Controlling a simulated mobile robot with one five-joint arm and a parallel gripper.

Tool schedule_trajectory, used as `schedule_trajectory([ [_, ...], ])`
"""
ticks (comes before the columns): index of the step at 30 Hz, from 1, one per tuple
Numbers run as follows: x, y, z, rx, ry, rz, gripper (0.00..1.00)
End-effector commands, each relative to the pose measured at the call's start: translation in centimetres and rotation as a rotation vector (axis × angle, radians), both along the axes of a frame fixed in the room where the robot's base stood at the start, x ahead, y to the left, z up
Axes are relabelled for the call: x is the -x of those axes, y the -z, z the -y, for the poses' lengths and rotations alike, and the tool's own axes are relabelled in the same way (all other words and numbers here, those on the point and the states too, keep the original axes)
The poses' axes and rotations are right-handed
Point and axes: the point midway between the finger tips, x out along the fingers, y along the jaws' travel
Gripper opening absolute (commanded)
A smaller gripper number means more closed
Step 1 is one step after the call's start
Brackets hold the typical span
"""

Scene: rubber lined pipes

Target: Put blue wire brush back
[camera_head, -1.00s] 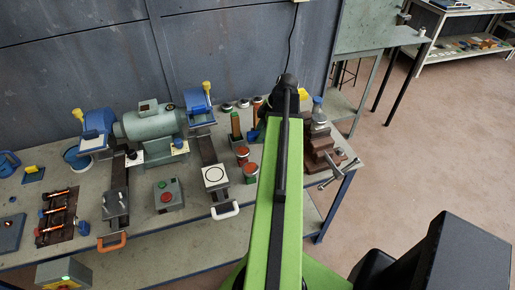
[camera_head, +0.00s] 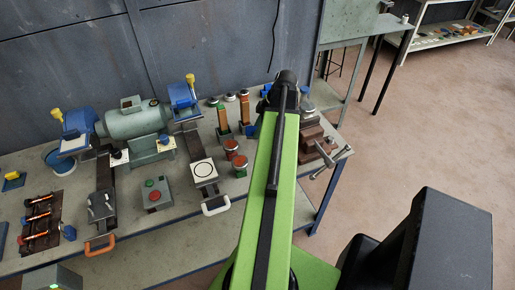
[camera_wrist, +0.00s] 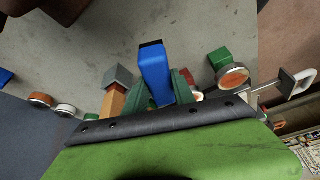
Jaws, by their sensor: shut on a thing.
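The blue wire brush shows in the wrist view as a blue block-like handle (camera_wrist: 155,72) with a dark end. My gripper (camera_wrist: 160,88) has its green fingers shut on either side of it. The brush's lower part is hidden by the fingers and the dark wrist bar. In the head view my green arm reaches over the right end of the bench, and its end hides the gripper. An orange-brown handle (camera_wrist: 113,102) with a grey top and a green handle (camera_wrist: 219,57) stand to either side of the held brush.
The workbench (camera_head: 120,208) holds a grinder motor (camera_head: 138,120), a button box (camera_head: 154,194) and a vise (camera_head: 312,130) at its right end. Red-topped round pieces (camera_head: 239,163) stand left of my arm. Open floor (camera_head: 420,120) lies right of the bench.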

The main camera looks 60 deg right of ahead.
Motion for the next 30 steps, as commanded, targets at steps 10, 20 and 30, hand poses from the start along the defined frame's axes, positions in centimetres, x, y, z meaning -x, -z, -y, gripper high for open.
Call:
schedule_trajectory([
  [10, 0.0, 3.9, 0.0, 0.0, 0.0, 0.0, 0.0],
  [20, 0.1, 6.6, 0.0, 0.0, 0.001, 0.0, 0.0],
  [30, 0.1, 6.9, 0.1, 0.0, 0.001, 0.0, 0.42],
])
